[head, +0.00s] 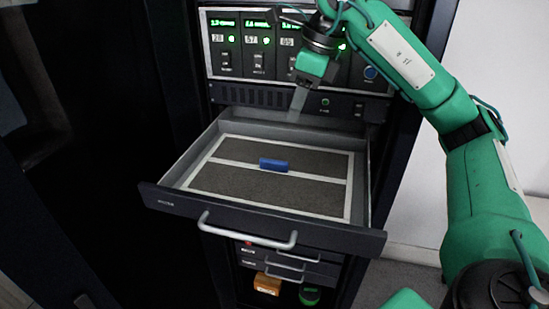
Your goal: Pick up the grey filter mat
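The grey filter mat (250,186) lies flat in the open drawer (261,228). It has two dark grey panels, a pale border and a pale middle strip. A small blue block or tab (273,165) sits near its middle. My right gripper (298,103) points down over the back of the drawer, behind and above the blue tab and apart from it. I see its fingers nearly edge-on, so I cannot tell whether they are open or shut. Nothing shows in its grip. My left gripper is not in view.
A rack panel (226,62) with green-lit modules stands close behind my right gripper. The drawer walls enclose the mat, and a bar handle (248,233) crosses the drawer front. Below are closed drawers (285,265) and an orange object (267,284).

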